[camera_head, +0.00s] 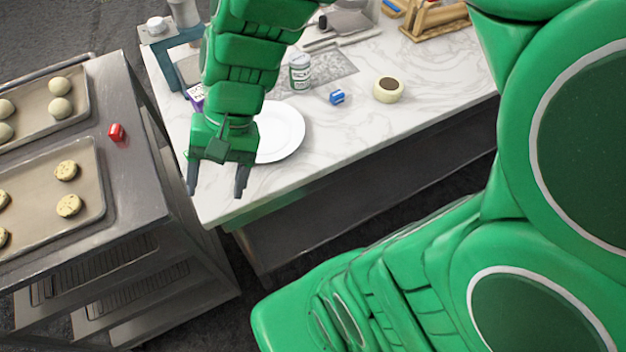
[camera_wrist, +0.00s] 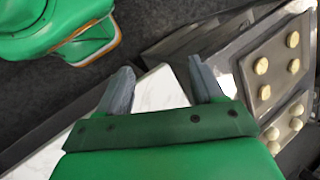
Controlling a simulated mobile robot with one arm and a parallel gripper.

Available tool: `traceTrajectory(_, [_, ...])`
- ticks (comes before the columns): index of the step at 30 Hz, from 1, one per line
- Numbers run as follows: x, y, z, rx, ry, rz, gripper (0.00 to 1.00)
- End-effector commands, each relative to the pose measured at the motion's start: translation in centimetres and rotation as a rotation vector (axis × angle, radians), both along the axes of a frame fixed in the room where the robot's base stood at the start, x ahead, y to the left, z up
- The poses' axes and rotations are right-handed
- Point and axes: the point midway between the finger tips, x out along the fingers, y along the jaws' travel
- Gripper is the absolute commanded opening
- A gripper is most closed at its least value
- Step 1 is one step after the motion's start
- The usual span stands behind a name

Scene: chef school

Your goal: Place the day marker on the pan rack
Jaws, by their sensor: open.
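The pan rack (camera_head: 130,195) is the grey metal unit at the left of the head view, with trays of dough on top. A small red block-like piece (camera_head: 116,131) lies on its top, right of the trays. A similar small blue piece (camera_head: 337,96) lies on the marble counter, between a labelled can and a tape roll. Either could be the day marker; the frames do not name it. My gripper (camera_head: 216,186) is open and empty above the counter's near left corner, apart from both pieces. Its two fingers also show in the wrist view (camera_wrist: 158,72).
A white plate (camera_head: 279,132) lies on the counter behind my gripper. Two dough trays (camera_head: 95,215) (camera_head: 82,108) fill much of the rack top. A floor gap separates rack and counter.

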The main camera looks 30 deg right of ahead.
Motion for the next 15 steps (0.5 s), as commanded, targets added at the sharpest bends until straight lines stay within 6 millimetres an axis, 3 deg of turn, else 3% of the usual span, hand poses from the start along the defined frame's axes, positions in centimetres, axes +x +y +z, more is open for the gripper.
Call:
traceTrajectory(9, [-6.0, -8.3, 0.4, -0.273, -0.079, 0.221, 0.67])
traceTrajectory(15, [-8.1, -12.1, 1.0, -0.392, -0.094, 0.289, 0.67])
